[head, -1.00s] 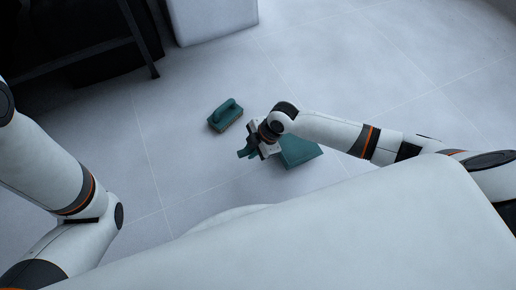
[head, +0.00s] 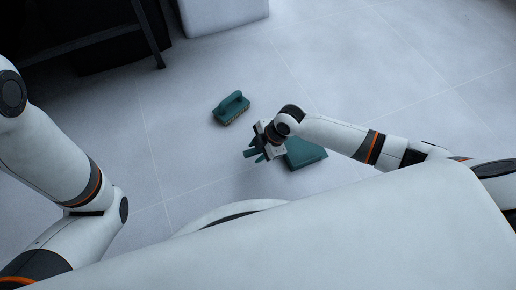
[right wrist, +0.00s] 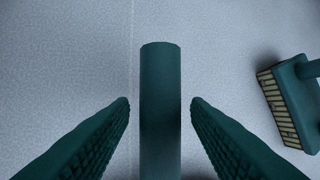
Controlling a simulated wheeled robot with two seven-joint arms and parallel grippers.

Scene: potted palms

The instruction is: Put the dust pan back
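The teal dust pan (head: 307,153) lies on the floor in the head view, partly hidden by my right gripper and wrist. Its round handle (right wrist: 160,95) runs up the middle of the right wrist view. My right gripper (head: 256,154) is low over the handle. In the right wrist view my right gripper (right wrist: 160,112) has one ridged finger on each side of the handle, with a narrow gap at both fingertips, so it is open. Whether the fingertips reach down to the handle's level is unclear. My left arm shows at the left, but its gripper is out of view.
A teal brush (head: 231,107) with pale bristles lies on the floor beyond the pan; the brush also shows at the right of the right wrist view (right wrist: 291,103). A white block-like piece (head: 222,14) and a dark frame (head: 150,35) stand at the back. The floor at the right is clear.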

